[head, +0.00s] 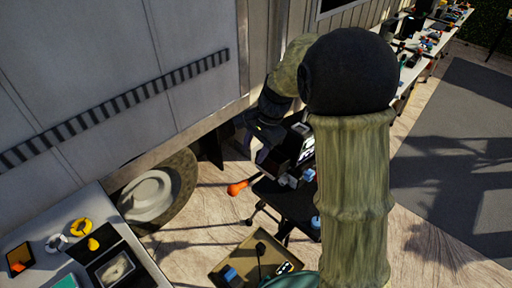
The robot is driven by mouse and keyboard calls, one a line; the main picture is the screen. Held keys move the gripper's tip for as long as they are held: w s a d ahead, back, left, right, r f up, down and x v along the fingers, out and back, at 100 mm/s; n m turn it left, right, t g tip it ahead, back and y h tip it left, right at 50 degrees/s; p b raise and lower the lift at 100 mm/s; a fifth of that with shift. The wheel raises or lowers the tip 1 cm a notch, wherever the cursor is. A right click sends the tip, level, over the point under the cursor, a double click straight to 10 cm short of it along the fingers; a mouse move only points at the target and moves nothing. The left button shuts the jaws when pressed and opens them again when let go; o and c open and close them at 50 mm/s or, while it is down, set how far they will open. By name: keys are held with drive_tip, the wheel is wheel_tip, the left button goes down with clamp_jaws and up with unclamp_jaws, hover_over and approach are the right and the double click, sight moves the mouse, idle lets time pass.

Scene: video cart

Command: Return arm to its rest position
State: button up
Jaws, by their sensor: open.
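My arm stands large in the middle right of the head view, with a thick covered link and a black round joint. It bends left and down to my gripper (260,149), which is dark, small and in shadow. The gripper is open, and I see nothing held in it. It appears near the upper left of a black cart (270,191); its height above the cart is hard to judge. A dark box with white lettering (305,147) and small blue and grey items (292,180) are on the cart. My arm hides the cart's right part.
An orange item (237,188) shows at the cart's left. A grey-white table (42,205) with yellow rings stands lower left, beside a wheel (152,196). A trailer wall (90,75) fills the upper left. A tan tray (228,262) is below. Open ground and a grey mat (450,160) lie right.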

drive_tip(key=shift+d+r, duration=0.2)
drive_tip(key=shift+r, duration=0.3)
drive_tip(key=s+d+f+n+t+h, duration=0.2)
drive_tip(key=s+d+f+n+h, duration=0.1)
drive_tip(key=s+d+n, duration=0.6)
drive_tip(key=s+d, duration=0.3)
drive_tip(key=s, duration=0.3)
drive_tip(key=shift+s+f+n+t, duration=0.25)
drive_tip(key=shift+s+n+t, duration=0.05)
drive_tip(key=shift+d, duration=0.1)
drive_tip(key=shift+c, duration=0.7)
